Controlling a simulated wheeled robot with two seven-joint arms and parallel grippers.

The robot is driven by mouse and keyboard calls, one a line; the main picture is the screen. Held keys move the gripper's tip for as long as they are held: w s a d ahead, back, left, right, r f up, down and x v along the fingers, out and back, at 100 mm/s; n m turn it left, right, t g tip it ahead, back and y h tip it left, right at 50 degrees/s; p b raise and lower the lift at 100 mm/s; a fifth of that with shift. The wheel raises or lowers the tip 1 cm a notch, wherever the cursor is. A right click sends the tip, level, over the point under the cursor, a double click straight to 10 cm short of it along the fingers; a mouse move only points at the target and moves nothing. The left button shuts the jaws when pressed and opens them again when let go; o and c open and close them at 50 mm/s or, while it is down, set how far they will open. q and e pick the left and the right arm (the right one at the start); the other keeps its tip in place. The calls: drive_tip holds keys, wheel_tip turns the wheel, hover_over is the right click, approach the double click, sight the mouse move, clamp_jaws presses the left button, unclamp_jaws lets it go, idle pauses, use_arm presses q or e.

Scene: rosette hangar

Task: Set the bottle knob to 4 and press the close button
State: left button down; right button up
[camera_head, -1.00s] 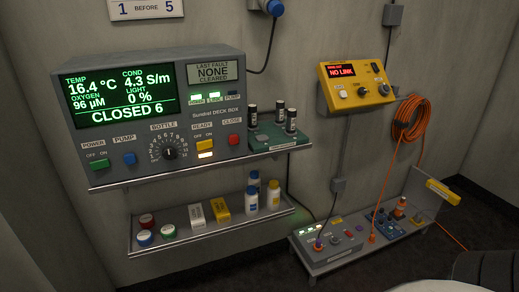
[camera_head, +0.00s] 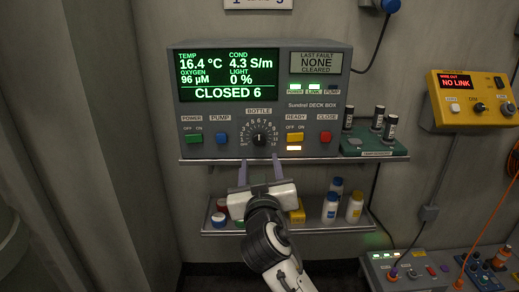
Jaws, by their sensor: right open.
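The grey deck box (camera_head: 190,118) sits on the upper wall shelf, and its green-lettered display (camera_head: 228,75) reads CLOSED 6. The round black bottle knob (camera_head: 259,139) is at the middle of its lower front, inside a numbered dial. Its pointer looks roughly upward, but the exact number is too small to read surely. The red close button (camera_head: 325,137) is at the panel's lower right. My right gripper (camera_head: 260,167) is open and empty, its two fingers pointing up just below the knob, one to each side. My left gripper is not in view.
The upper shelf edge (camera_head: 220,161) runs below the panel. The lower shelf (camera_head: 330,228) holds bottles and jars, partly hidden by my arm. A green rack with dark vials (camera_head: 374,143) stands right of the box. The yellow ready button (camera_head: 295,137) sits beside the close button.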

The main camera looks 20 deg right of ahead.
sight(259, 141)
drive_tip(key=x, duration=1)
drive_tip(key=shift+w+r, duration=0.1)
drive_tip(key=shift+r, duration=0.15)
drive_tip(key=c, duration=1)
drive_tip(key=shift+p, duration=0.3)
drive_tip(key=shift+c, duration=0.2)
